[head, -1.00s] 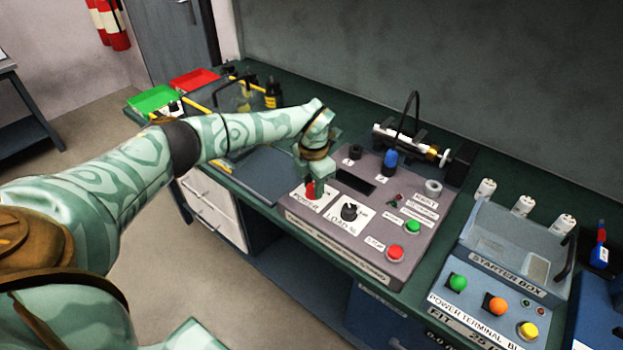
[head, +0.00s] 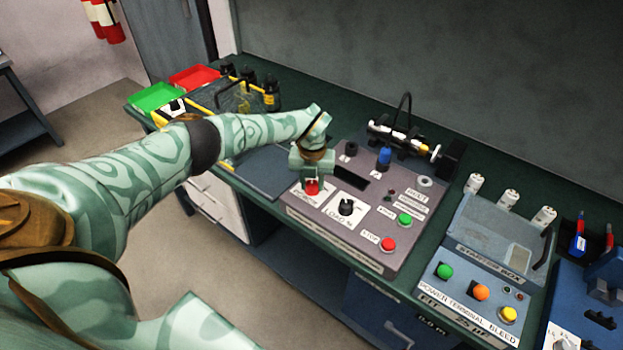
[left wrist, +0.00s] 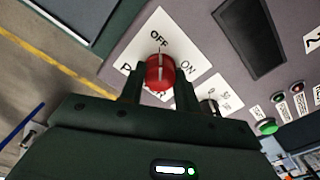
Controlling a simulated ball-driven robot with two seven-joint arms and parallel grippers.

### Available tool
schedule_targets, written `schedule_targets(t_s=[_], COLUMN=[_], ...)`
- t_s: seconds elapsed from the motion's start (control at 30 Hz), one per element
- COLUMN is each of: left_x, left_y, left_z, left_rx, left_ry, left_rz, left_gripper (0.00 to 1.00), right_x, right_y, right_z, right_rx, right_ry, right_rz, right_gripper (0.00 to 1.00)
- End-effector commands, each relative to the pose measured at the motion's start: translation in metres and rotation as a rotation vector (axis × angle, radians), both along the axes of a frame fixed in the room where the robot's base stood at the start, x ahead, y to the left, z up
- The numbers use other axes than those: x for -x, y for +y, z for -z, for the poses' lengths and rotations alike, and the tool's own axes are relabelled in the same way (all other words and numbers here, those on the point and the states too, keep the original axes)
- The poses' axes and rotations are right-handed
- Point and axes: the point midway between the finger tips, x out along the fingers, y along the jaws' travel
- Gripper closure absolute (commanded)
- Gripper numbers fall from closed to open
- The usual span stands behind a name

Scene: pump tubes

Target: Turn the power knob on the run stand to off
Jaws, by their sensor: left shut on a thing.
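The run stand (head: 330,226) is a grey sloped panel on the bench. Its red power knob (left wrist: 160,72) sits on a white plate (left wrist: 148,46) marked OFF and ON. My left gripper (head: 311,182) comes down from above and is shut on the knob, with a finger on each side in the left wrist view (left wrist: 158,92). The knob's white line points roughly up, toward the OFF mark. In the head view the gripper hides part of the knob (head: 311,188). My right gripper is not in view.
A black load knob (head: 346,207) sits right beside the power knob. Green (head: 404,219) and red (head: 388,244) buttons are further right on the panel. The starter box (head: 495,240) stands to the right, and a dark flat panel (head: 262,172) lies to the left.

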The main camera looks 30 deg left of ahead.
Motion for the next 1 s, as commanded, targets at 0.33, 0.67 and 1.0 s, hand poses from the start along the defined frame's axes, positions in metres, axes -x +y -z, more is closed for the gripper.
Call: schedule_targets(t_s=[0.33, 0.67, 1.0], left_x=[-0.0018, -0.0018, -0.0009], left_y=[0.0006, 0.0006, 0.0004], left_z=[-0.0021, -0.0019, -0.0009], left_rx=[0.0, 0.0, 0.0], left_ry=[-0.005, -0.005, -0.003], left_rz=[-0.076, -0.08, -0.078], left_gripper=[0.91, 0.91, 0.46], right_x=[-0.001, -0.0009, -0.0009], right_y=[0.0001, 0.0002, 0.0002], right_z=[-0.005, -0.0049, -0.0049], right_rx=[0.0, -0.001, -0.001], right_ry=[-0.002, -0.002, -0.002], right_rz=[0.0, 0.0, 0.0], right_gripper=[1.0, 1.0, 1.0])
